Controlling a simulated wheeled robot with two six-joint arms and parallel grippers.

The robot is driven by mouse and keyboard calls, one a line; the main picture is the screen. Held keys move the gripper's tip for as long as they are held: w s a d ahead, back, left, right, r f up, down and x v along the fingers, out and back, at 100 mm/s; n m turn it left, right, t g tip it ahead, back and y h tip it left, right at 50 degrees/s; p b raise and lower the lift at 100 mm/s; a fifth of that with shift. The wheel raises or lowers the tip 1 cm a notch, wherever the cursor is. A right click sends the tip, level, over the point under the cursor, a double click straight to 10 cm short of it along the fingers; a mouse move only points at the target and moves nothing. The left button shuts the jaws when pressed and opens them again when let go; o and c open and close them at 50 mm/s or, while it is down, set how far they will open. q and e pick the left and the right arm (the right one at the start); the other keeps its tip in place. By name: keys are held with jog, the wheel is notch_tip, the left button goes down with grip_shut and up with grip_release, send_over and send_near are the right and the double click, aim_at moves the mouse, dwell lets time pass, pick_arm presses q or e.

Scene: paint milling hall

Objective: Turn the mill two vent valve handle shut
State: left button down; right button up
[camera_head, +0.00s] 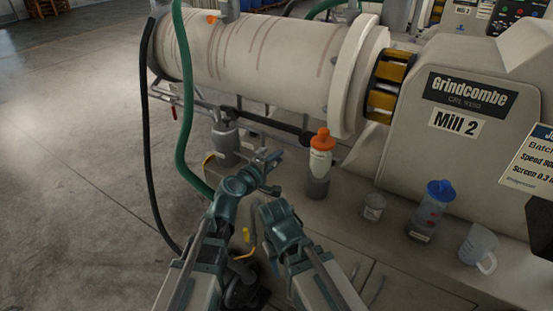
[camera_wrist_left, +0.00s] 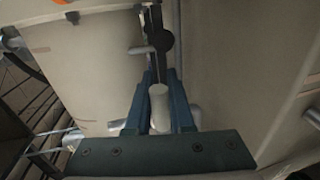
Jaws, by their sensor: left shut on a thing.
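Mill 2 (camera_head: 450,125) is the large beige machine at the right in the head view, with its stained drum (camera_head: 255,50) to the left. My left gripper (camera_head: 268,164) is just in front of the drum's underside. In the left wrist view its jaws (camera_wrist_left: 160,92) are shut on a pale grey, round-ended handle (camera_wrist_left: 159,108), which I take for the vent valve handle. A dark round fitting (camera_wrist_left: 163,41) with a bar lies just beyond the fingers. In the head view the gripper hides the handle. My right gripper (camera_head: 268,207) is lower, nearer me; its jaws are unclear.
An orange-capped bottle (camera_head: 320,160) stands right of my left gripper. A glass beaker (camera_head: 374,207), a blue-capped bottle (camera_head: 431,212) and a clear jug (camera_head: 478,245) stand farther right. A green hose (camera_head: 183,100) and a black hose (camera_head: 147,130) hang at left. Open floor lies left.

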pick_arm(q)
jog(key=shift+s, duration=0.1)
jog(key=c, duration=0.8)
grip_release()
jog(key=shift+r, duration=0.1)
